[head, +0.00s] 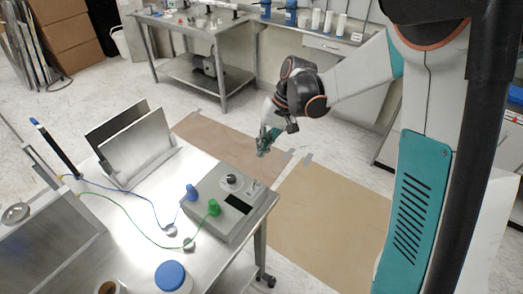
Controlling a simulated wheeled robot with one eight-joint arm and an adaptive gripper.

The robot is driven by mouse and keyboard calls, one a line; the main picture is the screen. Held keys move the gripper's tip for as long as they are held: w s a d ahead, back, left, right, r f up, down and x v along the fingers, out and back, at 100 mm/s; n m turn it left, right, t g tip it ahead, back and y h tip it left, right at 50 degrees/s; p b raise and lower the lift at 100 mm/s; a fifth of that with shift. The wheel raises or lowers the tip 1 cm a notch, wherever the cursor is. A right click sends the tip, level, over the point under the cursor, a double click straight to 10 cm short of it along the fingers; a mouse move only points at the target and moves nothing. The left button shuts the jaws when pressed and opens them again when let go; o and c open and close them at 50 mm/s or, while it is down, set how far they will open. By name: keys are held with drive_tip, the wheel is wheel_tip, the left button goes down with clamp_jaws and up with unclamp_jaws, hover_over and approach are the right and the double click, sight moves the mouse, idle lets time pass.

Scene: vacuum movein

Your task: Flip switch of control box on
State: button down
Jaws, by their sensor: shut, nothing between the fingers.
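The control box (225,212) is a grey box near the right corner of the metal table. Its top carries a round knob, a dark display, blue and green plugs, and a small switch (254,187) near its far right corner. The switch is too small to tell its position. My gripper (263,151) hangs past the table's far right edge, above and beyond the box. It is shut and empty, and appears apart from the switch.
The metal table (120,225) also holds upright metal plates (130,145), a blue-lidded jar (171,276) and a blue and a green cable. A second bench (190,30) stands at the back. The floor beside the table, with brown mats (330,210), is clear.

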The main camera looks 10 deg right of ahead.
sight(251, 177)
drive_tip(key=b+x, duration=0.2)
drive_tip(key=x, duration=0.6)
drive_tip(key=shift+f, duration=0.1)
drive_tip(key=s, duration=0.1)
drive_tip(key=s+r, duration=0.1)
drive_tip(key=shift+s+d+r+b, duration=0.2)
drive_tip(key=shift+s+r+b, duration=0.05)
drive_tip(key=shift+s+b, duration=0.15)
drive_tip(key=shift+s+r, duration=0.25)
drive_tip(key=shift+s, duration=0.25)
